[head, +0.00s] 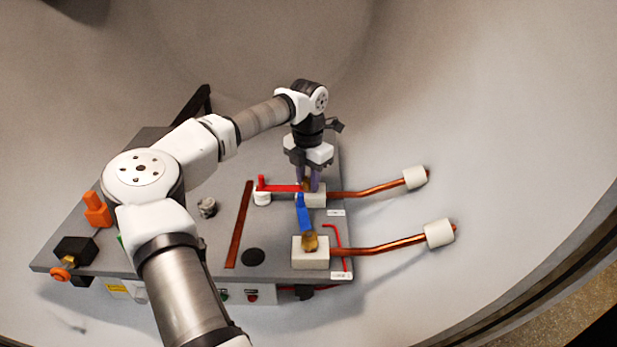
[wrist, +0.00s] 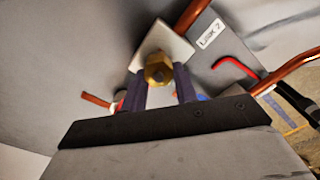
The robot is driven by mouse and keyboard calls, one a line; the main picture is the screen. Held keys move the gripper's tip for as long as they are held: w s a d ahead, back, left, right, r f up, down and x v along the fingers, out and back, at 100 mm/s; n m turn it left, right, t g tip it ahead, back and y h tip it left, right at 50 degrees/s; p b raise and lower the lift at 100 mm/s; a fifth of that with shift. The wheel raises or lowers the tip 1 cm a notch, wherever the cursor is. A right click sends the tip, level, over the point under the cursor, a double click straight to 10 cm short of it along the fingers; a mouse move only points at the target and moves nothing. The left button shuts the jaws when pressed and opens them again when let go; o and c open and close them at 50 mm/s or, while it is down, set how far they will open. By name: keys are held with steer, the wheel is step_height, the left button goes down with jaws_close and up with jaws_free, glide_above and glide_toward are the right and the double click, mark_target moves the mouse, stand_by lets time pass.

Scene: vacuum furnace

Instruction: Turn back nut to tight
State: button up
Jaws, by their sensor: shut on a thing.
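The back nut (wrist: 158,68) is a brass hex nut on a white block (wrist: 165,45), seen between my fingers in the wrist view. My gripper (head: 308,182) points down at the back block (head: 316,199) in the head view. Its two dark purple fingers (wrist: 161,90) are shut on the back nut, one on each side. In the head view the fingers hide most of the nut. The front nut (head: 310,241), also brass, sits on the nearer white block (head: 310,260), clear of my gripper.
A red bar (head: 281,188) and a blue bar (head: 303,213) lie close to my fingers. Copper pipes (head: 380,190) with white ends run right from both blocks. A red hex key (wrist: 235,64) lies near the label (wrist: 210,35). The grey plate (head: 225,262) has some clear room.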

mark_target(307, 178)
steer(key=m, duration=0.4)
steer(key=shift+w+r+m, duration=0.1)
steer(key=shift+w+m, duration=0.05)
steer(key=shift+m, duration=0.15)
steer(key=shift+w+m+p, duration=0.15)
steer(key=shift+m+p, duration=0.25)
steer(key=shift+m, duration=2.2)
steer(key=o, duration=1)
step_height(307, 178, up, 14)
steer(key=shift+f+b, duration=0.15)
steer(key=shift+b, duration=0.95)
